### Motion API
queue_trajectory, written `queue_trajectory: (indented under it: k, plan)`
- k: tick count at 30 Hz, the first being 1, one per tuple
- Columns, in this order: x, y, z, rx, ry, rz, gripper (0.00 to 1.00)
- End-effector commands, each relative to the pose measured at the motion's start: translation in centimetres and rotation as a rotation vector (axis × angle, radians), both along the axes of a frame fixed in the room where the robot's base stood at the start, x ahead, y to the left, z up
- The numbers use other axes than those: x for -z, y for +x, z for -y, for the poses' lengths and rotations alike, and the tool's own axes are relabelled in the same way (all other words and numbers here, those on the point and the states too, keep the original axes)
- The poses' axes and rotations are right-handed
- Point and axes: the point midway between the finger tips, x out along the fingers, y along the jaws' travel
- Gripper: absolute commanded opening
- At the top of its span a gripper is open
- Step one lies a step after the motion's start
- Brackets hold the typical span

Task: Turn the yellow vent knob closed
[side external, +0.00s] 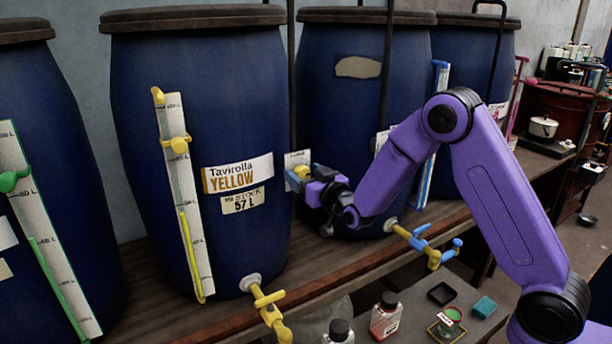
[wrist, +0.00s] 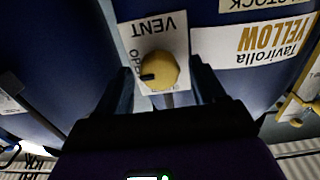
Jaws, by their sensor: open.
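The yellow vent knob (wrist: 160,70) sits on a white plate lettered VENT (wrist: 159,30), which appears upside down in the wrist view. A dark mark on the knob's left side points towards the partly hidden OPEN lettering. My gripper (wrist: 162,86) is open, with one dark finger on each side of the knob; gaps show between fingers and knob. In the side external view my gripper (side external: 306,184) is at the right side of the barrel labelled Tavirolla YELLOW (side external: 140,130), and the yellow knob (side external: 302,171) shows partly behind it.
Another blue barrel (side external: 340,110) stands close to the right. Small bottles (side external: 386,315) stand in front. A thin dark upright pipe (side external: 291,75) runs between the barrels.

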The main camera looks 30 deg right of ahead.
Motion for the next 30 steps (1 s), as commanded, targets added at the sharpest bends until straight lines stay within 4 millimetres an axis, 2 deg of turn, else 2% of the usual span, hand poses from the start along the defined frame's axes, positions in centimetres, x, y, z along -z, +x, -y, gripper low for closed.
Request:
queue_trajectory:
  k: [5, 10, 20, 30]
  plan:
    - [0.00, -0.01, 0.01, 0.000, 0.000, 0.000, 0.69]
    - [0.00, -0.02, 0.02, 0.000, 0.000, 0.000, 0.14]
    - [0.00, -0.04, 0.02, 0.001, -0.028, 0.000, 0.13]
    - [0.01, -0.04, -0.04, 0.001, -0.235, 0.000, 0.13]
